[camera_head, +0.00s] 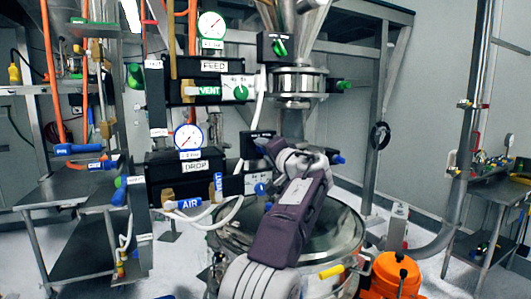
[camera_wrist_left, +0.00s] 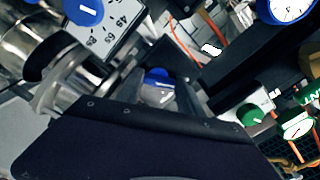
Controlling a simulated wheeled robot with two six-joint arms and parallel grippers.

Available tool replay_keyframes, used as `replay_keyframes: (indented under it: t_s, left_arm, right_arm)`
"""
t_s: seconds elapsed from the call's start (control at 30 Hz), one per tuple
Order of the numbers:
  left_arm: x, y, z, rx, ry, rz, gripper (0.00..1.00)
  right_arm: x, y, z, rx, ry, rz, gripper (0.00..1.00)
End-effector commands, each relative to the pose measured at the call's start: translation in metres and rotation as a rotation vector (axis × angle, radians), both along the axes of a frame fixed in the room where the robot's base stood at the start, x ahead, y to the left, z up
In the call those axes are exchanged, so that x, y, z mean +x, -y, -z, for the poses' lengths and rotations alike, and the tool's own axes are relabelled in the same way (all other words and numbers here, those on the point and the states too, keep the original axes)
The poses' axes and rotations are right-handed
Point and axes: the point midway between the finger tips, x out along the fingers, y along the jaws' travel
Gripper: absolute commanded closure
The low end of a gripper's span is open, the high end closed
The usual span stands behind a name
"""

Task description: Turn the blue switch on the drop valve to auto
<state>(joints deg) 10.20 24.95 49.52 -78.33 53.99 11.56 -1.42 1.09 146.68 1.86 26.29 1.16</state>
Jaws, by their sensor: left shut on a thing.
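The drop valve's small black box (camera_head: 250,146) is on the pipe below the hopper in the head view, partly hidden by my left gripper (camera_head: 272,152). The blue switch (camera_wrist_left: 157,75) sits between the left fingers (camera_wrist_left: 160,92) in the left wrist view. Those fingers are shut on it. In the head view the switch is mostly hidden behind the gripper, so its setting cannot be read. My right gripper is in neither view.
The black DROP panel (camera_head: 168,166) with a gauge and a blue knob (camera_head: 260,189) is to the left. The FEED panel (camera_head: 208,66) with a green knob (camera_head: 241,92) is above. A large steel vessel (camera_head: 345,240) stands below. White hoses hang close by.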

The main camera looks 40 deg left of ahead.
Motion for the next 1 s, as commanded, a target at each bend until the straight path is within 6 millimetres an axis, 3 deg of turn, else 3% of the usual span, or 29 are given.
replay_keyframes:
  t_s: [0.27,0.3,0.37,0.7,1.0]
  left_arm:
    - [0.000,0.000,-0.001,0.000,0.001,-0.001,0.96]
    - [0.000,0.000,-0.001,0.000,0.001,-0.001,0.45]
    - [0.000,0.000,-0.001,0.000,0.001,-0.001,0.34]
    - [-0.002,0.005,0.001,0.001,0.001,0.000,0.34]
    - [-0.031,0.061,0.003,0.001,0.001,0.004,0.34]
  right_arm:
    - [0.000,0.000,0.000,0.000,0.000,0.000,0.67]
    - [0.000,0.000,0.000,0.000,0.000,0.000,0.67]
    - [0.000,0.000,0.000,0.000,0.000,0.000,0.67]
    - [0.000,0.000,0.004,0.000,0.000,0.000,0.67]
    - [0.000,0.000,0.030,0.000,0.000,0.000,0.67]
